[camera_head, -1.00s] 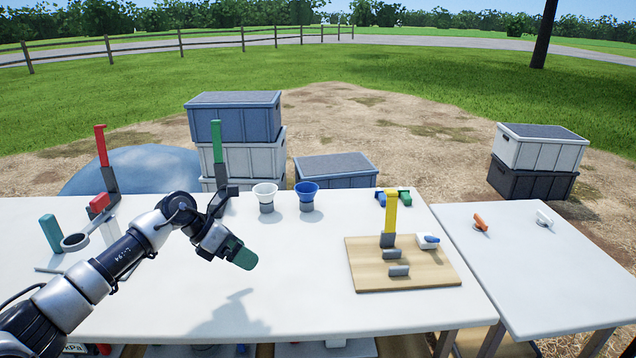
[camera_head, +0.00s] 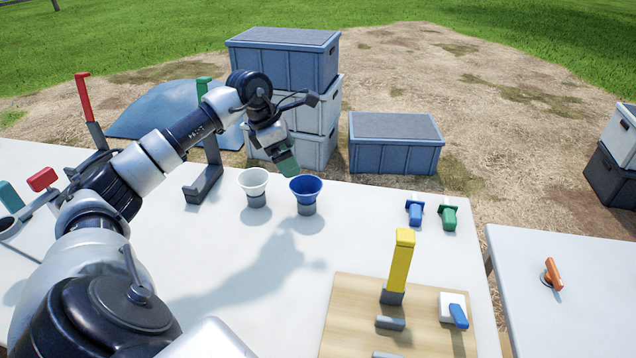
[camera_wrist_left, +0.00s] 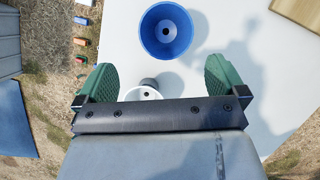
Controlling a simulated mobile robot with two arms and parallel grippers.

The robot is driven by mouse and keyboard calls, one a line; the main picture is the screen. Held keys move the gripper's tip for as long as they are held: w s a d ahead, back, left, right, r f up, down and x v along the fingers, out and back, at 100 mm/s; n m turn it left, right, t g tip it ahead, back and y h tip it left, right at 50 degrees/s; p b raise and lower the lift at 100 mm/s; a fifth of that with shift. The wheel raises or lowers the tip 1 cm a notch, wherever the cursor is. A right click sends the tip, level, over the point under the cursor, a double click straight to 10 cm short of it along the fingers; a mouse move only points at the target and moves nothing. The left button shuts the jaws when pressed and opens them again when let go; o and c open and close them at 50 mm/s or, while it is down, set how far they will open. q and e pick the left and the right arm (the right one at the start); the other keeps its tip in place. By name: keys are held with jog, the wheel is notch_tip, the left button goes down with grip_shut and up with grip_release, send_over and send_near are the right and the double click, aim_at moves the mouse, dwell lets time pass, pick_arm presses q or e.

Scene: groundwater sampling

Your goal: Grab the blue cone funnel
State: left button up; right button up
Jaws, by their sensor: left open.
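The blue cone funnel (camera_head: 305,189) stands upright on a grey base on the white table, just right of a white funnel (camera_head: 254,182). My left gripper (camera_head: 288,162) hangs above and just behind the blue funnel in the head view, apart from it. In the left wrist view, my left gripper (camera_wrist_left: 160,85) is open with its green fingers wide apart and nothing between the tips. The blue funnel (camera_wrist_left: 167,32) shows there beyond the fingertips, centred between them. The white funnel (camera_wrist_left: 143,93) is partly hidden behind the gripper body. My right gripper is not in view.
A green-topped holder (camera_head: 205,150) stands left of the funnels. Blue (camera_head: 415,211) and green (camera_head: 447,214) fittings lie to the right. A wooden board (camera_head: 345,310) carries a yellow upright handle (camera_head: 401,260). Stacked crates (camera_head: 285,65) stand behind the table.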

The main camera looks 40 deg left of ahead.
aim_at(305, 184)
pick_arm(q)
jog(key=x, duration=0.9)
jog(key=shift+s+d, duration=0.2)
jog(key=shift+d, duration=0.2)
jog(key=shift+w+f, duration=0.15)
jog(key=shift+f, duration=0.25)
jog(key=shift+c, duration=0.2)
jog(key=c, duration=0.7)
